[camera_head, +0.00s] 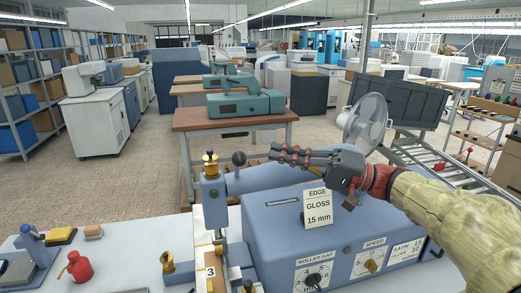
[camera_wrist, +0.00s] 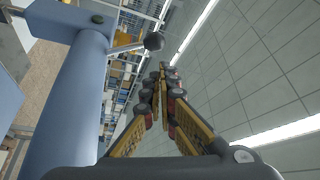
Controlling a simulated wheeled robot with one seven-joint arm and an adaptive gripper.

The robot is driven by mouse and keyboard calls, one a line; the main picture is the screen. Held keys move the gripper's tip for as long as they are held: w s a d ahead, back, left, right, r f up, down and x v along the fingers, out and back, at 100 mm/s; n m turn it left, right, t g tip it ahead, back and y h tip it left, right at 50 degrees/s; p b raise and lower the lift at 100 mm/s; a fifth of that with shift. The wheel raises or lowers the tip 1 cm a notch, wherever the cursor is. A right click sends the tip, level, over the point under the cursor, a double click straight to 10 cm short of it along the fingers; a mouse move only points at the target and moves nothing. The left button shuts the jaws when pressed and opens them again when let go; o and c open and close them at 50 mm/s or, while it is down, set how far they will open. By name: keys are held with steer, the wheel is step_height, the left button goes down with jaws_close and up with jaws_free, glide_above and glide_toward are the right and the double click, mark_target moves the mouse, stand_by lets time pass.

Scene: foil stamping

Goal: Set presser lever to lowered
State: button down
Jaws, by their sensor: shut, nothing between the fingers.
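The presser lever has a dark ball knob (camera_head: 239,158) on a short metal stem. It stands raised beside the blue post of the stamping machine (camera_head: 290,222). In the wrist view the knob (camera_wrist: 154,41) is at the upper middle, its stem running left to the blue post. My gripper (camera_head: 273,153) is shut and empty, above the machine's blue arm. Its fingers point left at the knob, with a small gap between them in the head view. In the wrist view the fingertips (camera_wrist: 166,76) lie below and slightly right of the knob.
A brass knob (camera_head: 210,158) tops the blue post. An "EDGE GLOSS 15 mm" card (camera_head: 318,207) stands on the machine, with roller gap (camera_head: 314,281) and speed (camera_head: 372,266) dials in front. A red bottle (camera_head: 79,267) and small blocks are on the bench at left.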

steer(key=v, duration=0.5)
steer(key=shift+d, duration=0.2)
